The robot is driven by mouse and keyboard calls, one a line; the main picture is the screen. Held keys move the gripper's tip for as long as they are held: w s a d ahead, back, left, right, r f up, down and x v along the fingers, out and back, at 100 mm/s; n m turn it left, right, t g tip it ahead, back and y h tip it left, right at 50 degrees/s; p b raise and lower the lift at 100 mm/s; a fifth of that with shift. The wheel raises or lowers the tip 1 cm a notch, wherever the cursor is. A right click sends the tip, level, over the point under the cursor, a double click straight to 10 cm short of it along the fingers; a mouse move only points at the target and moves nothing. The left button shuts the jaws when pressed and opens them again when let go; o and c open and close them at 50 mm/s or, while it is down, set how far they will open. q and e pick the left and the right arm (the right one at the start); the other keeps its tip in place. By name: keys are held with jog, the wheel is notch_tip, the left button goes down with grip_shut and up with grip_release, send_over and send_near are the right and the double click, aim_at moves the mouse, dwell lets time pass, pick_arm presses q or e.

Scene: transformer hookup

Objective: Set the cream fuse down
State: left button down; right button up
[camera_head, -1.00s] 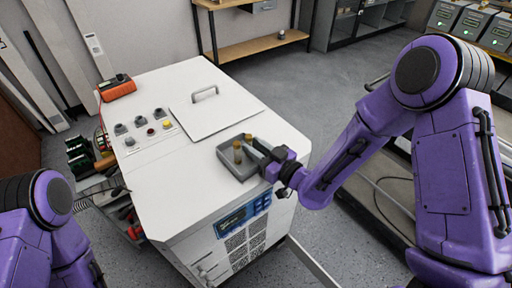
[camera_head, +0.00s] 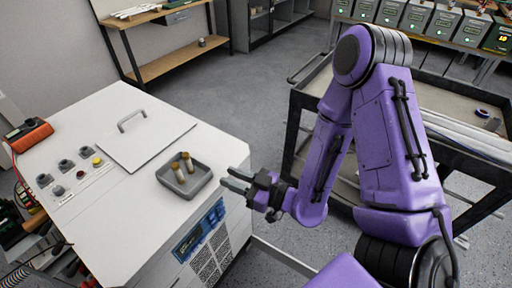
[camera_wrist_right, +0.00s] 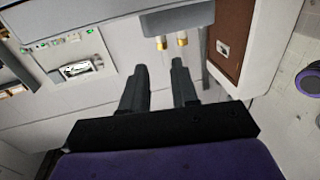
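Two small fuses with brass-coloured ends, one (camera_head: 188,162) and the other (camera_head: 177,172), stand close together in a shallow grey tray (camera_head: 200,184) on the white cabinet. Both look cream to tan, and I cannot tell which is the task's cream fuse. In the right wrist view the fuses (camera_wrist_right: 161,43) (camera_wrist_right: 182,39) show beyond the fingertips. My right gripper (camera_head: 228,180) is just right of the tray, apart from the fuses. Its fingers (camera_wrist_right: 160,72) are spread with nothing between them. My left gripper is out of view.
The white cabinet (camera_head: 90,225) carries a lid plate with a handle (camera_head: 131,119), several knobs (camera_head: 68,165) and an orange device (camera_head: 28,134). A dark-framed cart (camera_head: 300,110) stands behind my right arm. A wooden shelf unit (camera_head: 180,63) is at the back.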

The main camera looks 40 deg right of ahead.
jog(key=s+d+f+m+g+h, duration=0.2)
jog(key=s+f+m+g+h, duration=0.15)
jog(key=f, duration=0.35)
jog(key=s+d+f+m+g+h, duration=0.2)
jog(key=s+d+f+h, duration=0.15)
jog(key=f, duration=0.45)
jog(key=s+d+f+m+g+h, duration=0.1)
jog(key=s+f+m+g+h, duration=0.2)
jog(key=f, duration=0.4)
jog(key=s+d+f+m+g+h, duration=0.1)
jog(key=s+d+f+m+g, duration=0.1)
jog(key=s, duration=0.3)
jog(key=s+d+f+m+g+h, duration=0.1)
jog(key=s+f+m+g, duration=0.1)
jog(key=s, duration=0.3)
jog(key=shift+s+d, duration=0.3)
jog(key=shift+d, duration=0.1)
jog(key=shift+f, duration=0.1)
